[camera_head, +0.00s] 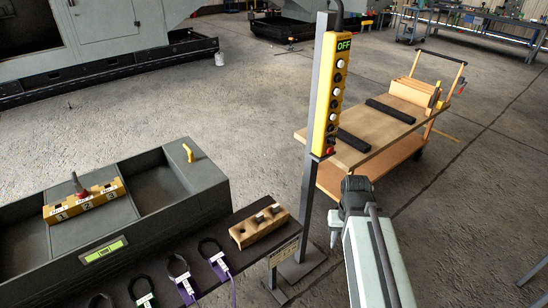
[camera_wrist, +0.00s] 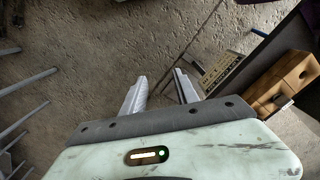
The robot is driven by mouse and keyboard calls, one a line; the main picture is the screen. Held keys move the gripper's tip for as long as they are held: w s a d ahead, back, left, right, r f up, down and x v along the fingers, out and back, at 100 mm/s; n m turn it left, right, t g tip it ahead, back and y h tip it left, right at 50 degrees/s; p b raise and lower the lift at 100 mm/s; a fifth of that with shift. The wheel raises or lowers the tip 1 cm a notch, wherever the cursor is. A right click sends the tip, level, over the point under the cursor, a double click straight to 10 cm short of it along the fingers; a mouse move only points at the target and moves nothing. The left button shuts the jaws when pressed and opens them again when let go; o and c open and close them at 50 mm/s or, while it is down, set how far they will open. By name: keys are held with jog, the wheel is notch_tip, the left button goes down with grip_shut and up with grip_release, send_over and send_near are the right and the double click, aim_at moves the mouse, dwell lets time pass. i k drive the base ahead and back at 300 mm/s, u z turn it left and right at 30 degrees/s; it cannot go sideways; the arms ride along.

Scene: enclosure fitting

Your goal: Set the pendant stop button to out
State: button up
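The yellow pendant (camera_head: 328,95) hangs upright on a grey post, with a green "OFF" label at its top and a column of white and dark buttons. The red stop button (camera_head: 330,150) is at its lower end; whether it is pressed in or out is too small to tell. In the wrist view my gripper (camera_wrist: 160,76) is open and empty, its two fingers apart over the concrete floor. In the head view my arm rises from the bottom, below and right of the pendant; the fingers are not clear there. The pendant does not show in the wrist view.
A wooden-topped cart (camera_head: 375,130) stands behind the pendant, with black bars on it. A grey bin (camera_head: 160,225) with a numbered yellow block (camera_head: 84,201) is at left. A wooden block (camera_head: 258,227) sits on the dark bench edge beside the post. Floor right of my arm is clear.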

aim_at(330, 150)
jog(key=u, duration=1)
jog(key=i, duration=0.95)
jog(key=z, duration=0.05)
